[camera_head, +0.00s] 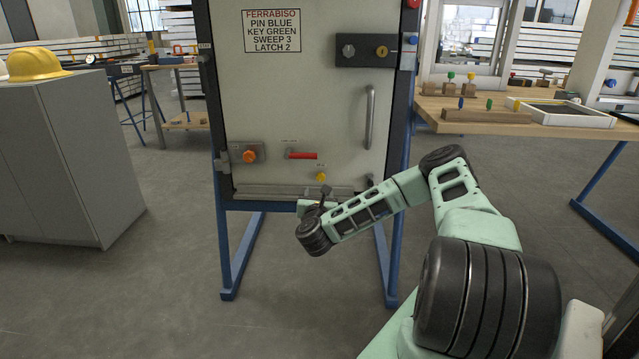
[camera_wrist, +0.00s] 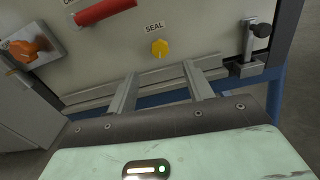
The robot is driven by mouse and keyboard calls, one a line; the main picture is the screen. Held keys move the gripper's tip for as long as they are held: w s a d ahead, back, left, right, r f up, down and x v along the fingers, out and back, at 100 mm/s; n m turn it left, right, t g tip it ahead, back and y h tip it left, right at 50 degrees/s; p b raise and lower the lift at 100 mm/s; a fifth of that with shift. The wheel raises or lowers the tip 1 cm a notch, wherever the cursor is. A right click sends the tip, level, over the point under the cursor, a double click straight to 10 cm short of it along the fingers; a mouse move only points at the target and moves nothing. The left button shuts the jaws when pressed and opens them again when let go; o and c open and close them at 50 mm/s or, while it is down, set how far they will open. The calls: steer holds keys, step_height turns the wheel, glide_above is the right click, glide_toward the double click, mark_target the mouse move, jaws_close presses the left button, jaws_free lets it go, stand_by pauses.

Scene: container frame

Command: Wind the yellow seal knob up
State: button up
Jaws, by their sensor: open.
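The yellow seal knob (camera_head: 321,176) is low on the pale door panel (camera_head: 300,110), below the red handle. In the wrist view the yellow knob (camera_wrist: 159,47) sits under a "SEAL" label, upper middle. My gripper (camera_wrist: 158,72) is open and empty; its two fingers reach toward the panel's lower edge, with the knob beyond and roughly between their tips, apart from them. In the head view my gripper (camera_head: 324,192) is just below the knob and partly hidden by my wrist.
An orange knob (camera_head: 249,156) and red handle (camera_head: 302,155) are to the left of the seal knob. A latch bolt (camera_wrist: 252,45) stands at the right in the wrist view. A grey ledge (camera_head: 268,191) runs along the panel's bottom. A vertical door handle (camera_head: 369,117) is higher right.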

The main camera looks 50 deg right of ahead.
mark_target(321, 179)
steer(key=b+x, duration=0.1)
steer(key=x, duration=0.8)
steer(key=shift+w+d+b, duration=0.2)
steer(key=shift+w+b, duration=0.05)
steer(key=shift+b, duration=0.15)
steer(key=c, duration=1)
